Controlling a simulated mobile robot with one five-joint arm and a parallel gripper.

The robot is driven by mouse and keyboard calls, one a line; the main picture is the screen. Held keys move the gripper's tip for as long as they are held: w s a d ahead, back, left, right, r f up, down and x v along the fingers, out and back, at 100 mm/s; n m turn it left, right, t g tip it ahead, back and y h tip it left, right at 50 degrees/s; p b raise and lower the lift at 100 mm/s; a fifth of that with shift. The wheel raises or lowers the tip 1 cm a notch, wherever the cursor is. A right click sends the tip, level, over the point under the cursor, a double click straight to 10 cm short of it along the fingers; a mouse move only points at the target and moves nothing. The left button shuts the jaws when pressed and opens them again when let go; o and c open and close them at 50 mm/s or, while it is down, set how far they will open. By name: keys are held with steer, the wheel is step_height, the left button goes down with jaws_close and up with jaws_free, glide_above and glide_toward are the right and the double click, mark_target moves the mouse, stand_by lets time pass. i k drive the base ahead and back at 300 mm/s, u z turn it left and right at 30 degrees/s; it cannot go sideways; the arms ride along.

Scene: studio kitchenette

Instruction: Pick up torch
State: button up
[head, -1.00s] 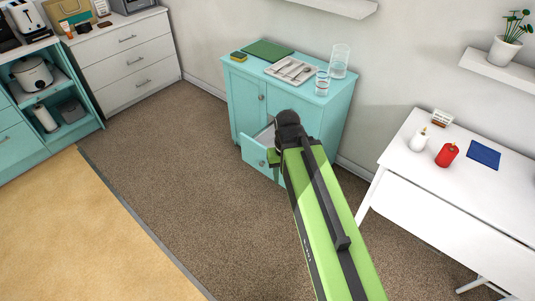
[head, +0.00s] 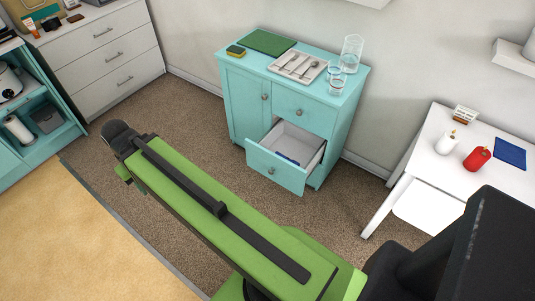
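A teal cabinet (head: 244,108) stands against the wall with its lower drawer (head: 273,171) pulled open. A small dark blue item (head: 288,159) lies in the drawer, mostly behind its front panel; I cannot tell whether it is the torch. No other thing in view is clearly a torch. My green arm reaches across the lower middle to the left, apart from the drawer. Its gripper is not visible.
A tray with cutlery (head: 298,66), a green board (head: 267,42), a sponge (head: 235,51) and glassware (head: 351,53) stand on the cabinet. A white table (head: 430,160) stands at right.

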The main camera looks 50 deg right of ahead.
mark_target(293, 162)
steer(key=z, duration=0.25)
steer(key=i, duration=1.4)
steer(key=z, duration=0.95)
steer(key=k, duration=0.75)
steer(key=u, duration=0.05)
steer(key=i, duration=0.9)
steer(key=u, duration=0.05)
